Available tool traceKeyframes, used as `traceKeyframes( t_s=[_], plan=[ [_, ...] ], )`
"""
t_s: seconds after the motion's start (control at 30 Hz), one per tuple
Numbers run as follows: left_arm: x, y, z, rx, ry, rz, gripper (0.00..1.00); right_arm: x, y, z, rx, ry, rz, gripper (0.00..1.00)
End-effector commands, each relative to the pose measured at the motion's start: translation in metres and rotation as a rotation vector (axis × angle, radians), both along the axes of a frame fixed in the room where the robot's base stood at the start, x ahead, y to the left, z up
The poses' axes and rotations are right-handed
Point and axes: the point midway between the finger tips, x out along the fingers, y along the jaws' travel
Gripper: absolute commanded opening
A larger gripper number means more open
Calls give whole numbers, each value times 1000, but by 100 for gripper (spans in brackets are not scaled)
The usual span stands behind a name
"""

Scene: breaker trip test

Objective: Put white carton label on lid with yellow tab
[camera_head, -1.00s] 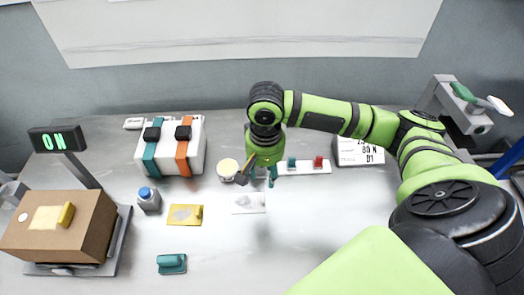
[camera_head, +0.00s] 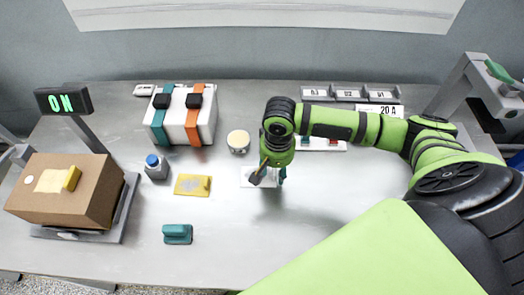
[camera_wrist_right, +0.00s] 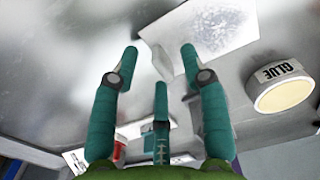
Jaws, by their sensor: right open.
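The white carton label (camera_head: 247,172) lies flat on the grey table, partly hidden by my right gripper (camera_head: 269,178). In the right wrist view the label (camera_wrist_right: 222,28) shows a speckled grey patch and a pale upright tab (camera_wrist_right: 161,62). My right gripper (camera_wrist_right: 160,56) is open there, its fingertips on either side of the tab with gaps visible. The brown carton (camera_head: 96,192) at the left has a cream patch (camera_head: 50,181) and a yellow tab (camera_head: 72,179) on its lid. A yellow plate (camera_head: 185,185) with a yellow tab lies between. My left gripper is not in view.
A glue pot (camera_head: 238,141) stands close behind the label; it also shows in the wrist view (camera_wrist_right: 283,92). A blue-capped bottle (camera_head: 156,167), a teal block (camera_head: 177,233) and a white strapped box (camera_head: 182,116) stand left. The front middle table is clear.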

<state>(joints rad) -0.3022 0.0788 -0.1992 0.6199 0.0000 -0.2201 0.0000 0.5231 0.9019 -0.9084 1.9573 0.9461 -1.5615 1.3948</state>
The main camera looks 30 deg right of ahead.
Motion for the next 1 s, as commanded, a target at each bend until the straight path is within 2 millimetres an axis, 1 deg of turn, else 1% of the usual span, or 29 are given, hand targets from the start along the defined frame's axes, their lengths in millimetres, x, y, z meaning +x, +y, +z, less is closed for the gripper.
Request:
traceKeyframes(
  t_s=[0.03, 0.07, 0.1, 0.2, 0.67, 0.77, 0.87, 0.97, 1.0],
  plan=[
    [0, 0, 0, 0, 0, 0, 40, 0, 0, 0, 0, 0, 0, 45],
    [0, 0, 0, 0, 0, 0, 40, 0, 0, 0, 0, 0, 0, 41],
    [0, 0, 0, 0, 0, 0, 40, 0, 0, 0, 1, 1, 0, 25],
    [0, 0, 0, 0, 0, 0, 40, 0, 0, 0, 1, 1, 0, 0],
    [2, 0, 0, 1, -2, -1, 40, 0, 0, 3, 0, 0, 0, 0],
    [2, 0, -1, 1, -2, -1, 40, 1, 0, 10, 0, -1, 0, 0],
    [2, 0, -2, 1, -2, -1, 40, 1, 0, 22, 0, -4, 1, 0],
    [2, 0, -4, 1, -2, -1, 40, 2, 0, 39, 2, -5, 0, 0],
    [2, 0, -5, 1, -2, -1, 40, -3, -2, 45, -1, -1, 0, 0]
  ],
)
